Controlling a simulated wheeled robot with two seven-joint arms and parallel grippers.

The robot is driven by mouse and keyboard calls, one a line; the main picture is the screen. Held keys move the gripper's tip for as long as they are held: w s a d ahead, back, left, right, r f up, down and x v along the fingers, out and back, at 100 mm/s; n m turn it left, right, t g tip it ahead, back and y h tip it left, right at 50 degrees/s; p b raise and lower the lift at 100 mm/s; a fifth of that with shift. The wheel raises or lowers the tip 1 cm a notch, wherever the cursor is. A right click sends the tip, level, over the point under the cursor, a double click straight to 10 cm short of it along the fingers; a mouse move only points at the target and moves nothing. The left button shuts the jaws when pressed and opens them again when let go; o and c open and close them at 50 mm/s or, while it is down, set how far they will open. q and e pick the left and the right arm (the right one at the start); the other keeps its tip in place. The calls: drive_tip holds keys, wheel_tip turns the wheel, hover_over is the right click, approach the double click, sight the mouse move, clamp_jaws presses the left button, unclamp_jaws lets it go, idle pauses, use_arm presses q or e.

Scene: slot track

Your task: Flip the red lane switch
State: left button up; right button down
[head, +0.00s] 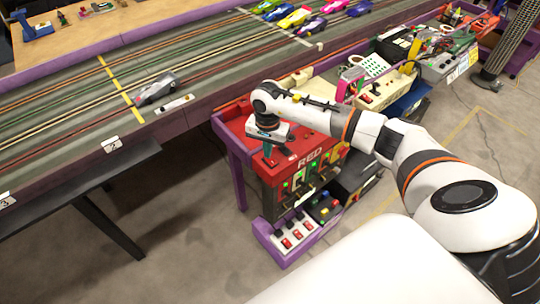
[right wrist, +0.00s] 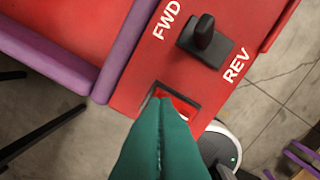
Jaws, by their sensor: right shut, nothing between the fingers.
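The red control box (head: 312,158) labelled RED stands beside the track. In the right wrist view, a red rocker switch (right wrist: 184,107) in a dark frame sits on the box's red top panel (right wrist: 135,80). My right gripper (head: 270,160) is above that panel. In the right wrist view its green fingers (right wrist: 160,101) are shut and empty. Their tips overlap the left side of the rocker and hide part of it. I cannot tell whether they touch it. My left gripper is not in view.
A black lever switch (right wrist: 205,36) between FWD and REV stands just beyond the rocker. Purple edging (right wrist: 126,47) borders the panel. A power strip (head: 290,238) with red switches sits below. The slot track (head: 210,75) carries a grey car (head: 154,88) and several coloured cars.

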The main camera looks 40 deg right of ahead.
drive_tip(key=shift+f, duration=0.3)
drive_tip(key=shift+r, duration=0.15)
drive_tip(key=shift+r+p, duration=1.8)
drive_tip(key=shift+r, duration=1.6)
